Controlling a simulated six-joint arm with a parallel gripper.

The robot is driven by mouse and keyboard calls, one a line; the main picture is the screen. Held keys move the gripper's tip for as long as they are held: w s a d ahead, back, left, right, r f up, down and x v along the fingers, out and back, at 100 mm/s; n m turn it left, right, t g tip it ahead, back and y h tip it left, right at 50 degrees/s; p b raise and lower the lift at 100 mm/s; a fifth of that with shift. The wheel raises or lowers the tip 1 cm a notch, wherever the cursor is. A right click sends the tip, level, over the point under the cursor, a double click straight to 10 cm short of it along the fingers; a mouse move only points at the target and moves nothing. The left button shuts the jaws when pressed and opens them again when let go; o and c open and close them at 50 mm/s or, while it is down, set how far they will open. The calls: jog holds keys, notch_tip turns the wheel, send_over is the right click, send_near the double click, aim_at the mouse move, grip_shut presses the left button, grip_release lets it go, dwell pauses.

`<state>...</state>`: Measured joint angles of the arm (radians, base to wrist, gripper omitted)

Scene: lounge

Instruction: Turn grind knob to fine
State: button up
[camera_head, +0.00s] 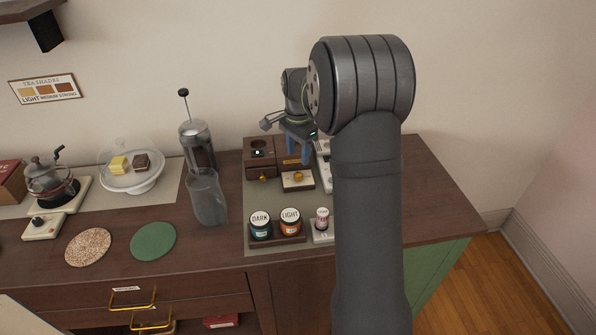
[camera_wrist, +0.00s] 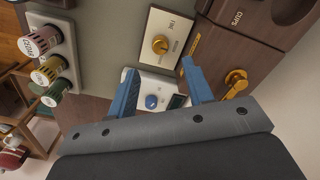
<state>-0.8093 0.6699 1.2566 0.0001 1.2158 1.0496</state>
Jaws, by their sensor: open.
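The grind knob (camera_wrist: 160,44) is a round gold knob on a cream plate (camera_wrist: 179,26) with lettering that seems to read FINE at its upper end. In the head view the gold knob (camera_head: 297,177) sits on the cream plate (camera_head: 298,186), in front of my gripper (camera_head: 298,160). My gripper (camera_wrist: 159,70) is open and empty, its blue fingers apart. In the wrist view the knob lies just beyond the fingertips, between their lines, and looks untouched. The knob's exact pointer setting is too small to read.
A brown wooden box (camera_head: 260,155) with a gold knob (camera_wrist: 235,80) stands close beside the plate. A white device with a blue knob (camera_wrist: 152,102) shows between my fingers. DARK (camera_head: 261,222) and LIGHT (camera_head: 290,219) jars stand in front. A glass jug (camera_head: 207,200) stands left.

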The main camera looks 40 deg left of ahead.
aim_at(298, 174)
notch_tip(298, 174, down, 8)
jog(key=shift+r, duration=0.2)
jog(key=c, duration=1)
jog(key=shift+n, duration=0.4)
jog(key=n, duration=1.3)
